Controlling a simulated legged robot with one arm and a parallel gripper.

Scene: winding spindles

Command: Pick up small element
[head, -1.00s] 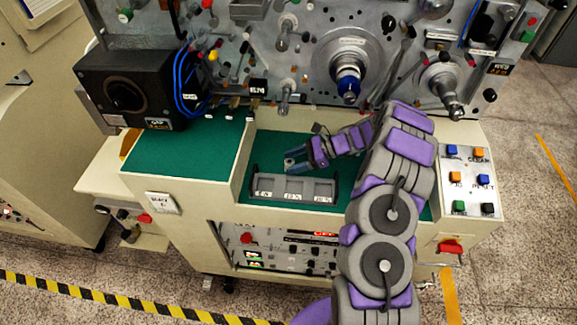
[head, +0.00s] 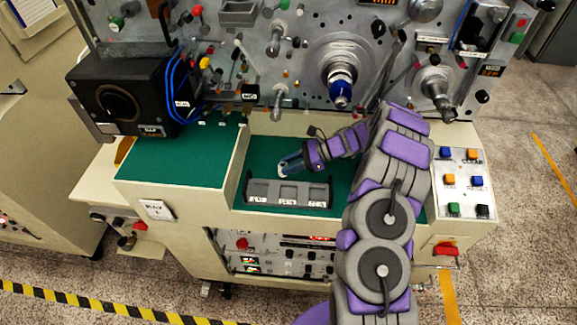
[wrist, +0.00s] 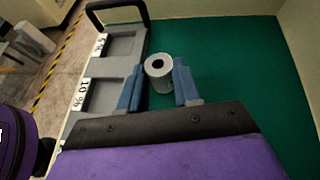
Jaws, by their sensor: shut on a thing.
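The small element (wrist: 158,66) is a light grey cylinder with a dark hole in its top. It sits between the blue-grey fingers of my gripper (wrist: 158,84) in the wrist view, over the green work surface (wrist: 225,62). Whether its base touches the surface is unclear. My gripper, also in the head view (head: 284,170), is shut on it, just behind the grey tray. The element is too small to make out clearly in the head view.
The grey tray (head: 287,204) with three labelled compartments lies close in front of my gripper; its handle (wrist: 118,13) rises at one end. The machine panel with spindles (head: 341,92) stands behind. A raised green ledge (head: 180,160) is on the left. Green surface beside the tray is free.

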